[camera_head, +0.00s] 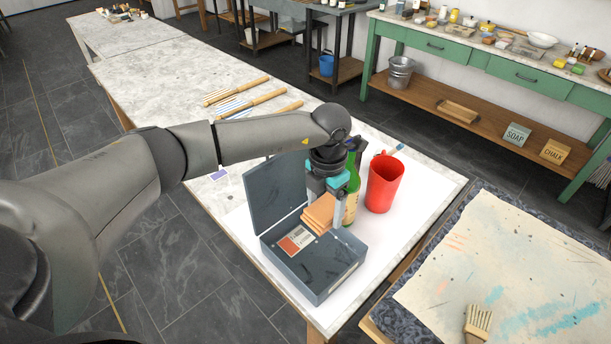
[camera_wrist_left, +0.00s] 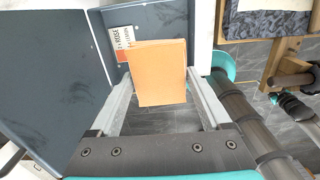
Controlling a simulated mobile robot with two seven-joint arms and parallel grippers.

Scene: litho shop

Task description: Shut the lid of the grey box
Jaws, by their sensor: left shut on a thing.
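The grey box (camera_head: 315,272) stands open on the white sheet on the marble-topped table. Its lid (camera_head: 275,193) stands up on the left side of the box, and also fills the left of the left wrist view (camera_wrist_left: 45,75). A red-and-white printed label (camera_head: 295,240) shows inside the box. My left gripper (camera_head: 326,203) is over the back right of the box, fingers down, shut on an orange-tan block (camera_head: 317,216). In the left wrist view the block (camera_wrist_left: 160,72) is between the two fingers (camera_wrist_left: 160,92).
A green bottle (camera_head: 351,192), partly hidden by my gripper, and a red cup (camera_head: 384,184) stand close to the right of the box. Several wooden-handled tools (camera_head: 250,97) lie farther back. A brush (camera_head: 477,322) lies on a stained sheet at the right.

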